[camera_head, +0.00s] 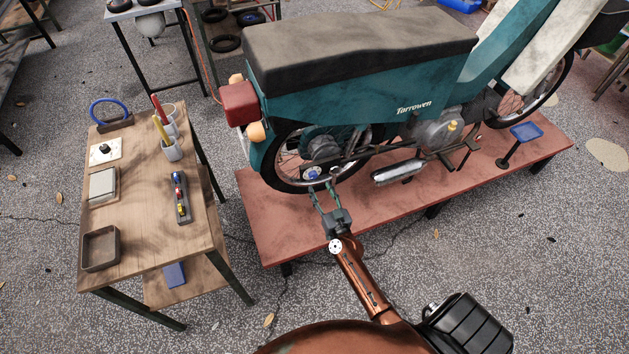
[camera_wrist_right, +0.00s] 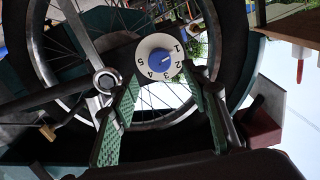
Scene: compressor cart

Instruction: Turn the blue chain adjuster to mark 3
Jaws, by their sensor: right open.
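The blue chain adjuster (camera_head: 313,173) is a small knob at the rear wheel of the teal motorbike (camera_head: 340,108). In the right wrist view the blue adjuster (camera_wrist_right: 159,62) sits on a pale round dial (camera_wrist_right: 152,42) with black numbers 1 to 5, seen upside down. A light line crosses the knob, but I cannot tell which number it points at. My right gripper (camera_head: 322,187) is open, just in front of the adjuster. In the wrist view the green-padded fingers of my right gripper (camera_wrist_right: 160,75) stand on either side of the knob, with a gap visible. My left gripper is not in view.
The motorbike stands on a low red platform (camera_head: 270,225). A metal ring-ended part (camera_wrist_right: 105,80) and spokes lie close to the left finger in the wrist view. A wooden table (camera_head: 140,225) with trays and cups stands at the left, with floor between.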

